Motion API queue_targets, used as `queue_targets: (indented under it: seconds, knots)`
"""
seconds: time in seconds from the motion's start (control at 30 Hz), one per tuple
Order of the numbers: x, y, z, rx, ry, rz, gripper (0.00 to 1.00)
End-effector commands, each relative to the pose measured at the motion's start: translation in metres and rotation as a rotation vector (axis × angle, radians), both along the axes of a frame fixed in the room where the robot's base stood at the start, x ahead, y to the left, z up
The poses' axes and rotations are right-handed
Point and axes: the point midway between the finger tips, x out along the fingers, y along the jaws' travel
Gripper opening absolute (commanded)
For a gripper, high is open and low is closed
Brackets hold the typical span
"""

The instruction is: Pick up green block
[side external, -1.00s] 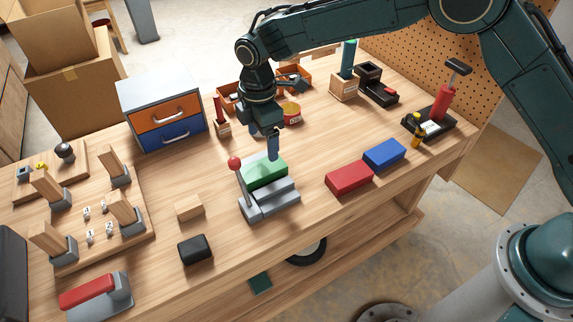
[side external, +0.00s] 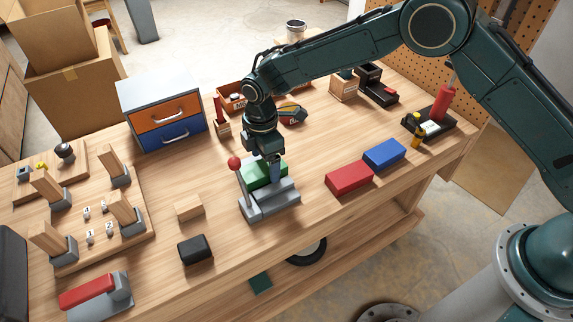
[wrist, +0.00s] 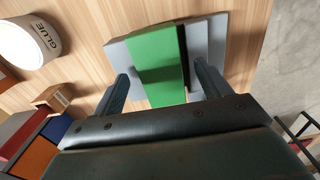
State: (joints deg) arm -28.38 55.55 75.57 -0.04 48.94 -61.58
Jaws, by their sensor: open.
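The green block (side external: 258,174) sits in a grey fixture (side external: 272,208) with a red-knobbed lever (side external: 237,170) on its left side. My gripper (side external: 264,168) is pointed down right over the block, and its body hides part of the block. In the wrist view the green block (wrist: 158,66) lies between my two spread fingers, with the grey fixture (wrist: 118,50) showing on both sides of it. My gripper (wrist: 162,88) is open. I cannot tell whether the fingers touch the block.
A red block (side external: 349,179) and a blue block (side external: 385,154) lie to the right on the workbench. A small wooden block (side external: 189,207) and a black block (side external: 195,249) lie to the left. A drawer cabinet (side external: 165,112) stands behind. The glue tub (wrist: 30,42) shows in the wrist view.

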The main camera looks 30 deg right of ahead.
Motion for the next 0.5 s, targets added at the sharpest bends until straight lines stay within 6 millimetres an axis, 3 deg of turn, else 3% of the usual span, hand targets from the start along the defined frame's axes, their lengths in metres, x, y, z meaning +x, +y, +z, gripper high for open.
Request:
queue_targets:
  seconds: [0.13, 0.5]
  knots:
    - [0.0001, 0.0001, -0.0092, 0.001, 0.000, 0.000, 0.76]
    - [0.0001, 0.0001, -0.0098, 0.001, 0.000, 0.000, 0.76]
